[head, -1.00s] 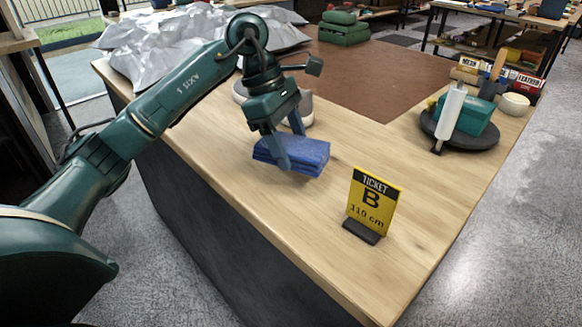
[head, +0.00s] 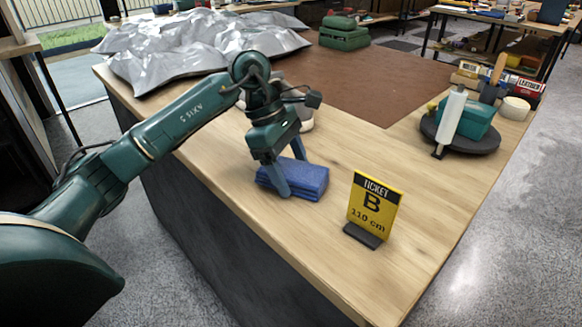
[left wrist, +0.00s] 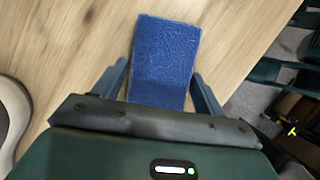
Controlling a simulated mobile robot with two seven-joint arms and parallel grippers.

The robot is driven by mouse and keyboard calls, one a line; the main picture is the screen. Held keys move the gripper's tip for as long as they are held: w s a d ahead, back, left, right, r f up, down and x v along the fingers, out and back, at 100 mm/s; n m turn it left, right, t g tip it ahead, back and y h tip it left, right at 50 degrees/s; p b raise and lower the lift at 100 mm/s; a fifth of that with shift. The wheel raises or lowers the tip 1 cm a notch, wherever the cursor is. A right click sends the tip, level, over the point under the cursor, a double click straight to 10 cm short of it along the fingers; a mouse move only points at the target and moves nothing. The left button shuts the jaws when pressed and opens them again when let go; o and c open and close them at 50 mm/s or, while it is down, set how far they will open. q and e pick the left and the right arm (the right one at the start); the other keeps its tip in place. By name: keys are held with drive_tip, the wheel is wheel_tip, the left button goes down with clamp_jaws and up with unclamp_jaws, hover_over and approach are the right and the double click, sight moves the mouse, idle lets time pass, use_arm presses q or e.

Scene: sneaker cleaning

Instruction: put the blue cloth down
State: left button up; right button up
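The blue cloth (head: 308,179) is a thick folded pad. It lies flat on the wooden tabletop, near the table's left edge and left of the ticket sign. My left gripper (head: 285,170) is above it, pointing down, with one finger on each side of the cloth. In the left wrist view the cloth (left wrist: 165,55) sits between the two fingers, with a slim gap beside it, so the gripper looks open around it. The near finger hides part of the cloth in the head view. My right gripper is not in view.
A yellow ticket sign (head: 374,205) stands right of the cloth. A pale rounded object (head: 306,118), partly hidden, is behind the gripper. A brown mat (head: 375,80), crumpled silver sheet (head: 200,50) and dark round tray (head: 480,141) lie farther back. The wood (head: 340,280) in front is clear.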

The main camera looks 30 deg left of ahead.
use_arm(q)
drive_tip(key=shift+o, duration=1.1)
drive_tip(key=shift+r, duration=0.15)
drive_tip(key=v, duration=1.2)
drive_tip(key=shift+p, duration=0.45)
drive_tip(key=shift+r, duration=0.1)
